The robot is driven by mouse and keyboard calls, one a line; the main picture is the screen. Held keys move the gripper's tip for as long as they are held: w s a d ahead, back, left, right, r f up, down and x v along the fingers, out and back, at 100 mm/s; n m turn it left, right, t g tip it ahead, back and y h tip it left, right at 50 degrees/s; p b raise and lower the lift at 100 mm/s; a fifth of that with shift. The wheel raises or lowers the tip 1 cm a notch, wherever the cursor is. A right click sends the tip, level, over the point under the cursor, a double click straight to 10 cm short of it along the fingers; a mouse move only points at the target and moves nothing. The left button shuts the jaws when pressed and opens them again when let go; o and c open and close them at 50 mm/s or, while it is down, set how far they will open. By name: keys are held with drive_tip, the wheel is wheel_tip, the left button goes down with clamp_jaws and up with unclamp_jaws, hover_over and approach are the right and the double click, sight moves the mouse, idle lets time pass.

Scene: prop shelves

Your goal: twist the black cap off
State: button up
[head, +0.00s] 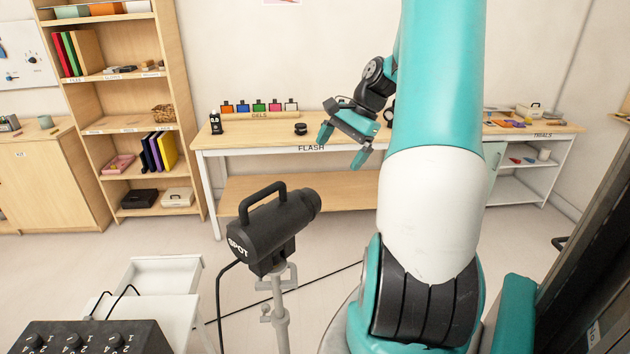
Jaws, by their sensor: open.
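A small squat black round thing (300,129) sits on the wooden table (240,133), above the FLASH label. It may be the black cap, alone or on a low container; it is too small to tell. My gripper (342,147) is to its right in the picture, at the table's front edge, with teal fingers apart and nothing visible between them. It does not appear to touch the black thing. A black bottle-like figure (215,124) with a white mark stands at the table's left end.
A black spotlight (270,228) on a stand is in front of the table. A white side table (165,275) and black control box (90,338) are at lower left. My arm hides the table's middle right.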

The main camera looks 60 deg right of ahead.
sight(310, 200)
drive_tip(key=p+x, duration=0.3)
drive_tip(key=x, duration=1.2)
drive_tip(key=shift+a, duration=0.1)
drive_tip(key=c, duration=1.1)
drive_tip(key=shift+t+b, duration=1.1)
drive_tip(key=shift+b, duration=0.25)
drive_tip(key=shift+n, duration=0.3)
drive_tip(key=shift+r+t, duration=0.15)
drive_tip(key=shift+t, duration=0.15)
drive_tip(key=shift+b, duration=0.6)
drive_tip(key=shift+t+b, duration=1)
drive_tip(key=shift+b, duration=0.15)
